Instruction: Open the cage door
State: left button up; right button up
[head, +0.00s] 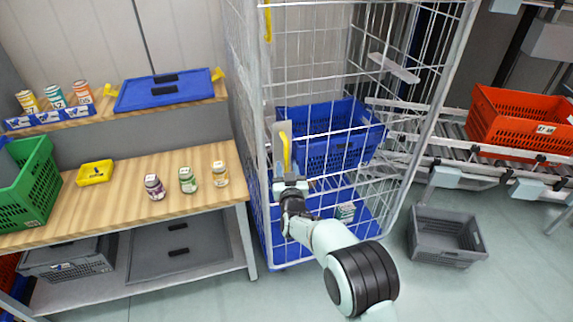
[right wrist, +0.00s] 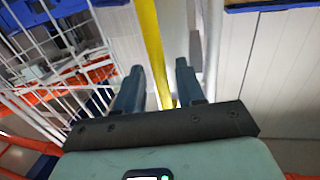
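The wire cage (head: 468,40) stands in the middle of the head view, and its wire front faces me. A yellow handle (head: 286,152) hangs on a pale plate at the left side of the cage front. My right gripper (head: 290,180) is at the lower end of this handle. In the right wrist view its two fingers (right wrist: 159,68) are apart, and the yellow strip (right wrist: 150,35) runs through the gap between them. I cannot tell whether they touch it. The cage front looks closed. My left gripper is not in view.
Inside the cage are a blue crate (head: 310,155) and a blue base (head: 352,222). A wooden bench (head: 120,205) with jars stands close on the left. A grey crate (head: 445,258) lies on the floor at right, below a conveyor with an orange tote (head: 515,138).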

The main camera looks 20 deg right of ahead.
jog(key=shift+w+d, duration=0.15)
jog(key=shift+w, duration=0.7)
grip_shut()
jog(key=shift+s, duration=0.15)
